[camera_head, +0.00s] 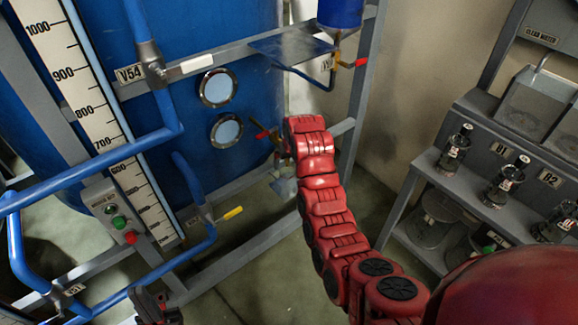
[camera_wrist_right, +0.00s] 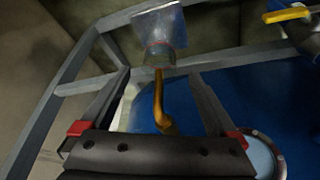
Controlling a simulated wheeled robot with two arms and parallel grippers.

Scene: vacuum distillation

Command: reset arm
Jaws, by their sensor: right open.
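My right arm reaches up the middle of the head view, and its gripper (camera_head: 284,160) is beside the frame of the blue tank (camera_head: 205,35), largely hidden by my wrist. In the right wrist view the right gripper (camera_wrist_right: 160,73) is open, its two fingers wide apart. A brass-coloured pipe (camera_wrist_right: 159,95) shows between the fingers, below a grey metal piece (camera_wrist_right: 160,35); I cannot tell whether anything touches it. My left gripper (camera_head: 157,306) shows only in part at the bottom left edge of the head view; its jaws cannot be made out.
Blue pipes (camera_head: 95,170) and a scale (camera_head: 85,85) stand at the left. A button box (camera_head: 117,212) has green and red buttons. A red-handled valve (camera_head: 350,63) and a yellow-handled valve (camera_head: 222,216) are on the tank frame. A shelf (camera_head: 480,185) holds several bottles at right.

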